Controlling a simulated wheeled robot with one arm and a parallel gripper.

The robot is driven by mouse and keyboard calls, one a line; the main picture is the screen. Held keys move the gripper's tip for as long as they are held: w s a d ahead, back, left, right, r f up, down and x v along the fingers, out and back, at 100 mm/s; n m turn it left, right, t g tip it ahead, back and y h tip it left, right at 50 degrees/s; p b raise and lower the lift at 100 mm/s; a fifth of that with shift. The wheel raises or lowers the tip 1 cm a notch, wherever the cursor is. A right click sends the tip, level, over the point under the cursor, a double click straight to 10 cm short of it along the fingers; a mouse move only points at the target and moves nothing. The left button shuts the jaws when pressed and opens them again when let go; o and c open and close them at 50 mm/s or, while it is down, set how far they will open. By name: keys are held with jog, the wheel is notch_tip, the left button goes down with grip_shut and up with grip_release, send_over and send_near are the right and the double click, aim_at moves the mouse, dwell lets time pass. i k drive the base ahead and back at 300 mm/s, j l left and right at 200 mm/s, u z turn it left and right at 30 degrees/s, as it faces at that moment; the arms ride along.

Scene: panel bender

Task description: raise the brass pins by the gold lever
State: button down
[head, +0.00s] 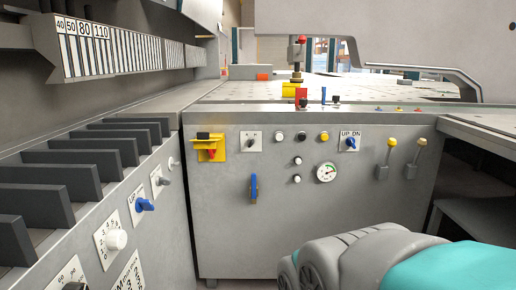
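Two small levers with yellow-gold knobs stand on the right of the grey front panel: the left lever (391,144) and the right lever (421,143). Both stick up from grey bases, and I cannot tell which is the gold lever. No raised brass pins can be made out on the dotted table top (350,90); small coloured spots lie along its front edge. My grey and teal arm fills the lower right, below the levers and apart from them. My gripper's fingers do not show.
The front panel (225,225) also carries a blue handle (253,188), a yellow switch (210,148), a gauge (326,172) and an UP/DN knob (350,143). A side panel with dark slats stands left. A grey table edge (480,135) juts out right. Floor shows below it.

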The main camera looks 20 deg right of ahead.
aim_at(421, 143)
jog(key=z, duration=1.55)
